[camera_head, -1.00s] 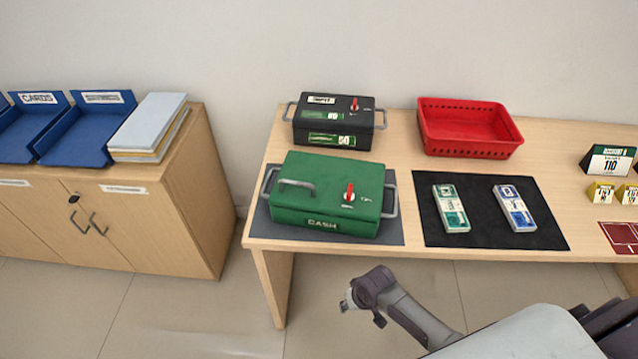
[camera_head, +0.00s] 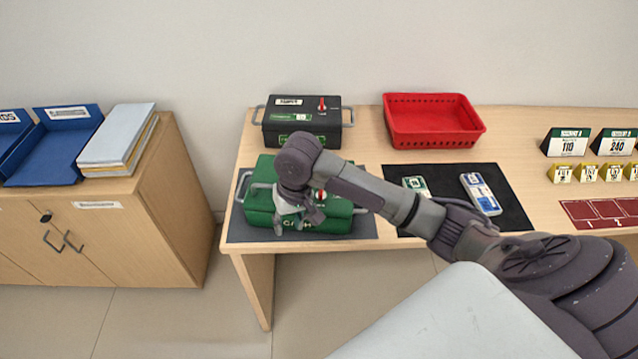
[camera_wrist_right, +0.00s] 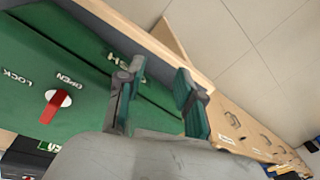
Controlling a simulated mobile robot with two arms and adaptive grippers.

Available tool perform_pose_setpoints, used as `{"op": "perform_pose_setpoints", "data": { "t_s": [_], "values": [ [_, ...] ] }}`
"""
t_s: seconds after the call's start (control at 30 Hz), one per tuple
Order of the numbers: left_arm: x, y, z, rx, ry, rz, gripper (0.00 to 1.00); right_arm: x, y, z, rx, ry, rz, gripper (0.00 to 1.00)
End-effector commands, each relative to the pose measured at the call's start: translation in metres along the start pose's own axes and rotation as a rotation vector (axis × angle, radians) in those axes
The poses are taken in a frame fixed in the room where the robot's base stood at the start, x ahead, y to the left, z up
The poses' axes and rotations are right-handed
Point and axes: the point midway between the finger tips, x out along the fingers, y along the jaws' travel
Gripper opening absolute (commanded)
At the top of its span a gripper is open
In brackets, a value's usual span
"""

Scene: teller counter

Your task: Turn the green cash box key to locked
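The green cash box (camera_head: 338,215) sits on a dark mat (camera_head: 370,229) at the counter's left, partly hidden by my right arm. Its red key (camera_wrist_right: 54,106) shows in the right wrist view, one end towards the OPEN label and turned away from LOCK. In the head view only a bit of the key (camera_head: 319,195) shows beside my arm. My right gripper (camera_head: 290,222) is over the box's front left part. In the wrist view its fingers (camera_wrist_right: 160,98) are apart with nothing between them, to the right of the key and not touching it. My left gripper is out of view.
A black box (camera_head: 300,122) with a red key stands behind the green one. A red basket (camera_head: 433,142) stands at the back. A black mat (camera_head: 512,212) with banknote bundles lies to the right. A cabinet (camera_head: 165,215) stands left, across a gap.

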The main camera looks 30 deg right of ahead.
Motion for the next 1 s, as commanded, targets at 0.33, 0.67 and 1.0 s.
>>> {"op": "perform_pose_setpoints", "data": {
  "t_s": [0.33, 0.67, 1.0],
  "values": [
    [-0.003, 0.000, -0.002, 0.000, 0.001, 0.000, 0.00, -0.131, 0.065, -0.065, 0.384, -0.044, 0.135, 0.36],
    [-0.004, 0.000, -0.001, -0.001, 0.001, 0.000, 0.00, -0.156, 0.084, -0.071, 0.516, -0.064, 0.153, 0.36],
    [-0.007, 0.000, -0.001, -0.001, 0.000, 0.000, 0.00, -0.090, 0.092, -0.064, 0.513, -0.064, 0.153, 0.36]
  ]
}}
